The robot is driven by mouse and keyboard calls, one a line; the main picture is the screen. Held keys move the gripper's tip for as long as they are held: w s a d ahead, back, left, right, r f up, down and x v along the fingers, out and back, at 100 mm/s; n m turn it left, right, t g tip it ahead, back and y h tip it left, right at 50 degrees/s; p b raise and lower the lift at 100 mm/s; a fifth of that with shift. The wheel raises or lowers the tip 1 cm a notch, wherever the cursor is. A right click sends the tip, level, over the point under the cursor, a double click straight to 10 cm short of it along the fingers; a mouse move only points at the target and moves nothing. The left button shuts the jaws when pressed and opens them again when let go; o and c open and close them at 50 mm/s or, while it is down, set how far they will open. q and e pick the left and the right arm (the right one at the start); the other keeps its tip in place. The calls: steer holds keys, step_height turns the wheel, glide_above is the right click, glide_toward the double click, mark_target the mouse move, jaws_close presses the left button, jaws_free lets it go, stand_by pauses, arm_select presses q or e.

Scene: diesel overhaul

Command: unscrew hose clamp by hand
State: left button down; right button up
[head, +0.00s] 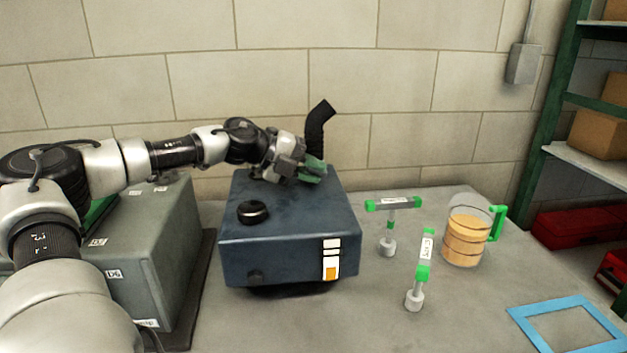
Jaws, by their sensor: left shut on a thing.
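My left gripper (300,170) reaches in from the left, over the back right of a dark blue box-shaped unit (290,235). It is shut on a green part at the foot of a black ribbed hose (318,130), which appears to be the hose clamp (315,168). The gripper hides most of the clamp, so I cannot tell how tight it is. The hose stands upright behind the unit and bends right at its top. My right gripper is out of view.
A black cap (253,212) sits on the unit's top. Two T-handled tools with green ends (392,204) (424,262) stand to the right. A grey cabinet (150,250) stands left.

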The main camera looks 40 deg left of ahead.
arm_select(q)
steer(key=c, duration=1.1)
jaws_free()
